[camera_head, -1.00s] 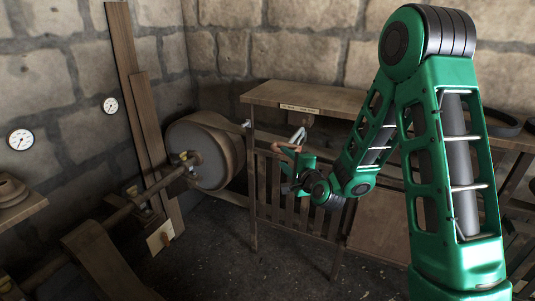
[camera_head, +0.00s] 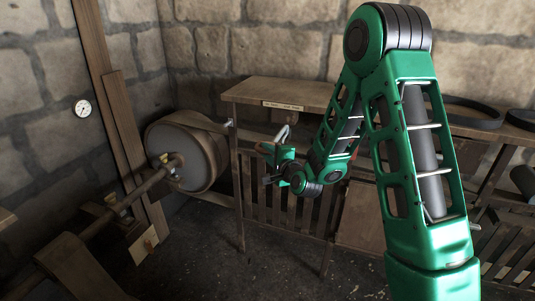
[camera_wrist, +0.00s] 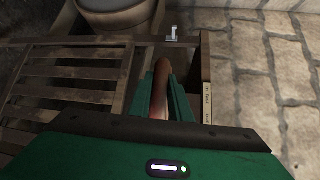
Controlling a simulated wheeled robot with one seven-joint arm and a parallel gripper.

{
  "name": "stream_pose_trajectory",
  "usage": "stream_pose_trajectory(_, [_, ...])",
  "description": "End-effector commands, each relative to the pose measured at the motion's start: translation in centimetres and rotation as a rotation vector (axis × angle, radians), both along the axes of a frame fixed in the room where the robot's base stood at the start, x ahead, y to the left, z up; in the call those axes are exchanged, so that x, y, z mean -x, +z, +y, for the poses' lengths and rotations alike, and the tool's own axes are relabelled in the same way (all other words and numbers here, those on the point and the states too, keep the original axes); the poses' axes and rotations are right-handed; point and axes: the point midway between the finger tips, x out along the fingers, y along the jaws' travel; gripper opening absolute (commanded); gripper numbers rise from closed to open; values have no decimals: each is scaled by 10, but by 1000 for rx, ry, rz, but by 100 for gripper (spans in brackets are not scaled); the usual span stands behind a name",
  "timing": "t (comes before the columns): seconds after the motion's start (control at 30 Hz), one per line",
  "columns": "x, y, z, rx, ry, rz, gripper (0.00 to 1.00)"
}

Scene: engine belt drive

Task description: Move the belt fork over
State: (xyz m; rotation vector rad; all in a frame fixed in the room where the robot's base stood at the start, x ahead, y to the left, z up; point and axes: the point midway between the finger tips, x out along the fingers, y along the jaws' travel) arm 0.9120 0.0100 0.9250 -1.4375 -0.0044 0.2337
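My gripper (camera_wrist: 161,88) has its two green fingers close on either side of a reddish-brown handle (camera_wrist: 162,72), and appears shut on it. The handle's rounded end sticks out past the fingertips. In the head view my gripper (camera_head: 270,155) is at the front of the wooden frame, with a bit of the orange-brown handle (camera_head: 265,147) showing. A pale metal lever piece (camera_head: 282,133) rises just behind it. I take the handle as part of the belt fork. A small metal bracket (camera_wrist: 172,34) sits on the wooden rail (camera_wrist: 90,42). The fork's prongs cannot be made out.
A label plate (camera_head: 283,106) is on the bench (camera_head: 270,91) edge. A large drum pulley (camera_head: 187,155) with a belt stands left of the frame, beside a shaft (camera_head: 125,203). Slats (camera_head: 285,208) lie below my gripper. Stone walls close the back.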

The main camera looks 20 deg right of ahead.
Motion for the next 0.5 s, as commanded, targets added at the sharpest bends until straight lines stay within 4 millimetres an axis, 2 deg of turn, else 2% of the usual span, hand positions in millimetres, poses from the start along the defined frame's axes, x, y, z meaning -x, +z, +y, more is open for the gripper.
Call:
stream_pose_trajectory(0.13, [0,-1,3,-1,4,3,0])
stream_pose_trajectory(0.23, [-9,-1,-3,-2,2,2,0])
stream_pose_trajectory(0.5, [-61,-1,-39,-4,6,2,0])
